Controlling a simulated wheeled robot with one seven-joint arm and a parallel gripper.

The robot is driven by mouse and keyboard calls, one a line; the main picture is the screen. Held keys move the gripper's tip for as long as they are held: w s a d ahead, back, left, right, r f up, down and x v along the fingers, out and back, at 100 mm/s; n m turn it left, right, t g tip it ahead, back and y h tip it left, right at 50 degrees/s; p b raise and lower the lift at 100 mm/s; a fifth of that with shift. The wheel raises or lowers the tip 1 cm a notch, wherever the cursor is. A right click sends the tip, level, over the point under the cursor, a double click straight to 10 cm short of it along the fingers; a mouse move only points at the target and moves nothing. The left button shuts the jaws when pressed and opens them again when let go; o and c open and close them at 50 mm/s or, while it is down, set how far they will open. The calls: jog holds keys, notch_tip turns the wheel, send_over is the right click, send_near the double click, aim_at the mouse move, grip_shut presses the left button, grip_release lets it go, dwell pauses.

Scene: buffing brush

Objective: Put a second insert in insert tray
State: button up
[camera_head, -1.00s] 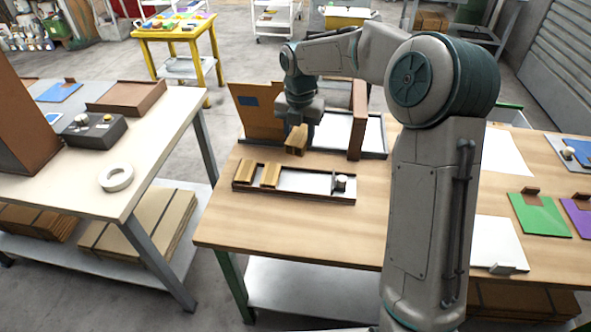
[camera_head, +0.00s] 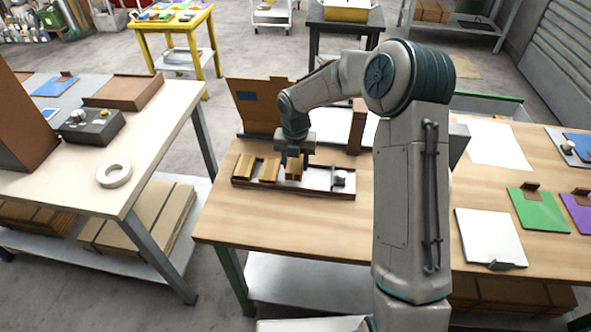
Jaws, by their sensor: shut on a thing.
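The insert tray (camera_head: 325,195) is a long shallow dark tray with a pale floor on the wooden bench. Two tan blocks, likely inserts, lie side by side in its left part, the left one (camera_head: 243,167) and the right one (camera_head: 269,169). My gripper (camera_head: 294,163) points down over the middle of the tray, shut on a third tan insert (camera_head: 293,172). This insert is just right of the other two, with a small gap. I cannot tell whether it touches the tray floor. The fingers partly hide its top.
A small grey-white knob (camera_head: 340,179) stands at the tray's right end. Behind the tray are an upright brown board (camera_head: 254,103) and a brown upright panel (camera_head: 357,128). The bench in front of the tray is clear.

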aim_at(296, 170)
jog(key=shift+f, duration=1.8)
jog(key=shift+f, duration=0.15)
jog(key=o, duration=1)
